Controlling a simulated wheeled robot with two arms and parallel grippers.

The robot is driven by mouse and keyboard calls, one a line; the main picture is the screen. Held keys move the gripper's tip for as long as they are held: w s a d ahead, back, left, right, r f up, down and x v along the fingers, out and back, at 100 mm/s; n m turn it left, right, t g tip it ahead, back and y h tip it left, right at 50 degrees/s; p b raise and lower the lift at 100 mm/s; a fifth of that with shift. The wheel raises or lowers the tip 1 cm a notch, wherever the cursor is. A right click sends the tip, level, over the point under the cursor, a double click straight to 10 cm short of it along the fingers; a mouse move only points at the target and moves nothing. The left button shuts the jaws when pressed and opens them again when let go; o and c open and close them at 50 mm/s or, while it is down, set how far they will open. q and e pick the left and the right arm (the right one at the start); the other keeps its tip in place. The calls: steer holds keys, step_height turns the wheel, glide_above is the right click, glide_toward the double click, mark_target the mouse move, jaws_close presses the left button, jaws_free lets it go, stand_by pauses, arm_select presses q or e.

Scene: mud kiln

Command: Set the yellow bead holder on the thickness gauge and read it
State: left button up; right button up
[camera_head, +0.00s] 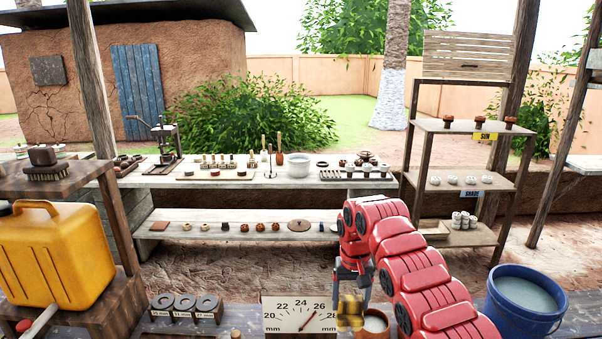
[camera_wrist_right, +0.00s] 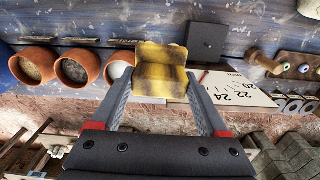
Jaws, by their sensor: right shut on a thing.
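The yellow bead holder (camera_head: 350,312) hangs from my right gripper (camera_head: 352,290), just right of the thickness gauge's dial. In the right wrist view the holder (camera_wrist_right: 160,72) sits between the two fingers, worn yellow with darker patches. The thickness gauge (camera_head: 285,322) has a pale face marked in mm, with numbers from 20 to 28. In the wrist view the gauge face (camera_wrist_right: 235,92) lies right of the holder, beside a dark square plate (camera_wrist_right: 207,38). My left gripper is not in view.
A small pot (camera_head: 374,324) stands close right of the holder; the wrist view shows several clay pots (camera_wrist_right: 77,70) in a row. A ring stand (camera_head: 186,308) is left of the gauge. A yellow jerrycan (camera_head: 55,255) stands left, a blue bucket (camera_head: 525,300) right.

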steer(key=d, duration=0.1)
steer(key=s+d, duration=0.1)
steer(key=d, duration=0.1)
steer(key=d+r, duration=0.1)
steer(key=d, duration=0.1)
steer(key=shift+s+b, duration=0.3)
steer(key=shift+s, duration=0.05)
steer(key=shift+r, duration=0.1)
stand_by(1.2)
